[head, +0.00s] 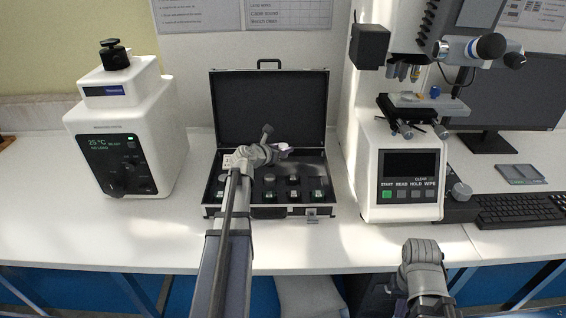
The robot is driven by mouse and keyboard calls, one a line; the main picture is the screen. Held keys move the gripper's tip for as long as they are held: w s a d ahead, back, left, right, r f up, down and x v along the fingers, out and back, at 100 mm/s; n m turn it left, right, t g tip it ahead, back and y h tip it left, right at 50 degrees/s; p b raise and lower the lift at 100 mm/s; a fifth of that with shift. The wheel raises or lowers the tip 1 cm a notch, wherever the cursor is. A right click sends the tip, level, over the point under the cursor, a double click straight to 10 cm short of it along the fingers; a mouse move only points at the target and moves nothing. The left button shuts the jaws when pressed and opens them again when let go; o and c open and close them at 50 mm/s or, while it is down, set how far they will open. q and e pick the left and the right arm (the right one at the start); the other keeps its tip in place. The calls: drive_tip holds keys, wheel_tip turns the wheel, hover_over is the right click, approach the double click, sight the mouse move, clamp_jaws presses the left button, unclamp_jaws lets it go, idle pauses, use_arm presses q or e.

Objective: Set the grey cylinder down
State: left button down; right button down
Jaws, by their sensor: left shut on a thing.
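My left gripper (282,149) is over the open black case (268,215), in front of its raised lid. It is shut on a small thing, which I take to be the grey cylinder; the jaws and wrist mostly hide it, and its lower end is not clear. I cannot tell whether it touches the case's tray. Several small round pieces sit in the tray below and in front of the gripper. My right gripper (421,252) is low at the front right, before the table edge. Its fingers are not distinguishable.
A white tester with a dark display (122,150) stands left of the case. A second tester with a stage and buttons (408,165) stands close on the right. A monitor (510,105) and keyboard (515,209) are at far right. White table is clear around the case's front left.

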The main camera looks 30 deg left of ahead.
use_arm(q)
drive_tip(key=shift+f+b, duration=1.8)
drive_tip(key=shift+b, duration=0.05)
drive_tip(key=shift+f, duration=0.1)
drive_tip(key=shift+f, duration=0.15)
drive_tip(key=shift+c, duration=2.4)
unclamp_jaws()
drive_tip(key=shift+r, duration=0.3)
drive_tip(key=p+v, duration=0.4)
drive_tip(key=v, duration=0.6)
drive_tip(key=shift+s+r, duration=0.2)
drive_tip(key=shift+s+a+r+p, duration=0.1)
drive_tip(key=shift+s+r+p, duration=0.15)
drive_tip(key=shift+s, duration=0.45)
